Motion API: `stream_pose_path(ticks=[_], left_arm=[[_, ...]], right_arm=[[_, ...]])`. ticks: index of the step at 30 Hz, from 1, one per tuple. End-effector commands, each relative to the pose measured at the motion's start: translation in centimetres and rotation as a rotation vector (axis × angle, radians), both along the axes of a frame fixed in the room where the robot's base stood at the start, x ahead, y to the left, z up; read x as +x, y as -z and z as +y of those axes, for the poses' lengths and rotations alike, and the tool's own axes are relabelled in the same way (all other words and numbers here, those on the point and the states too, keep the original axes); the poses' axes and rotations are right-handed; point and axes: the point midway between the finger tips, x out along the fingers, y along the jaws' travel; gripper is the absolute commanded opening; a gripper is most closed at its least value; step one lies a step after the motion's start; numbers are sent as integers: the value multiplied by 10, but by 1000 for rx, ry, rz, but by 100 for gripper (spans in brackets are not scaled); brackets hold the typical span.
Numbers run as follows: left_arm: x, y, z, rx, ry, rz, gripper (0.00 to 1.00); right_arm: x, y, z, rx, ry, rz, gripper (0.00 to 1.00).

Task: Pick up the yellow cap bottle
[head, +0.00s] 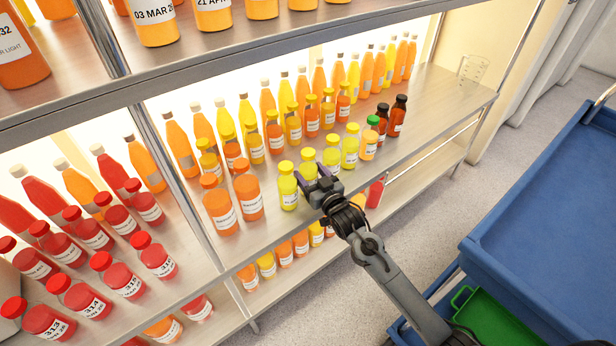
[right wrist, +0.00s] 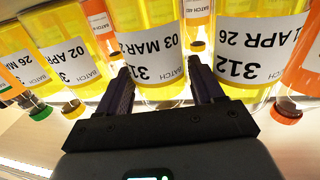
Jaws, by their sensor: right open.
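Several yellow bottles with yellow caps stand in a front row on the middle shelf in the head view, among them one at the left end (head: 288,188), one beside it (head: 308,168) and one further right (head: 332,152). My right gripper (head: 312,180) is open at this row, its fingers pointing toward the shelf. My left gripper is not in view.
Orange bottles (head: 219,205) stand left of the row. A green-capped bottle (head: 370,140) and dark brown bottles (head: 397,115) stand right. Taller bottles line the back. The upper shelf edge (head: 250,65) runs above. A blue cart (head: 550,200) stands at the right.

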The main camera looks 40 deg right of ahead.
Motion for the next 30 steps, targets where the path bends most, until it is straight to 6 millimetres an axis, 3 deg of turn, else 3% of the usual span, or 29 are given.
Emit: stream_pose_path(ticks=[7, 16, 25, 30], left_arm=[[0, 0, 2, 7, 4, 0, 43], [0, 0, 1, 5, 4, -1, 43], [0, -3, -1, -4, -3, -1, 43], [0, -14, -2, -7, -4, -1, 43]], right_arm=[[1, 0, 0, 0, 0, 1, 65], [1, 0, 0, 0, 0, 0, 19], [1, -5, 0, 0, 1, -3, 19], [1, -24, -1, 0, 1, -3, 19]])
